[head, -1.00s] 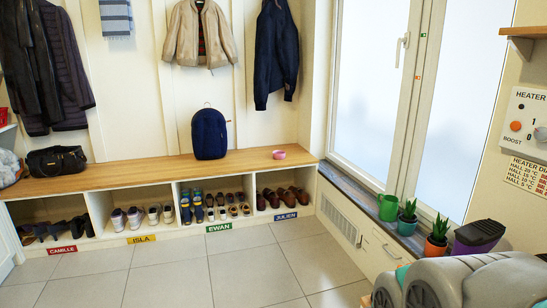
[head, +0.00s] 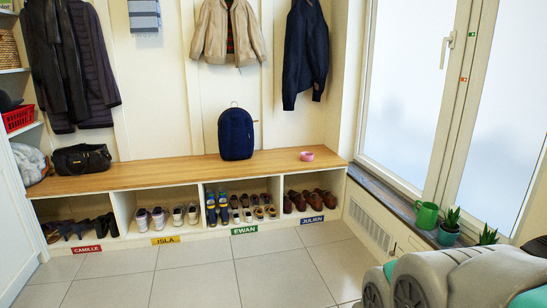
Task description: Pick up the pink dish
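The pink dish (head: 307,156) is small and round. It sits on the wooden bench top (head: 180,167), near its right end, above the cubby labelled JULIEN. Nothing touches it. Grey parts of my own arm show at the lower right of the head view, well in front of the bench. My gripper's fingers do not show in this view.
A navy backpack (head: 236,133) stands on the bench left of the dish. A black handbag (head: 82,159) lies further left. Shoes fill the cubbies below. A green mug (head: 427,215) and potted plants (head: 449,228) line the right sill. The tiled floor (head: 200,273) is clear.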

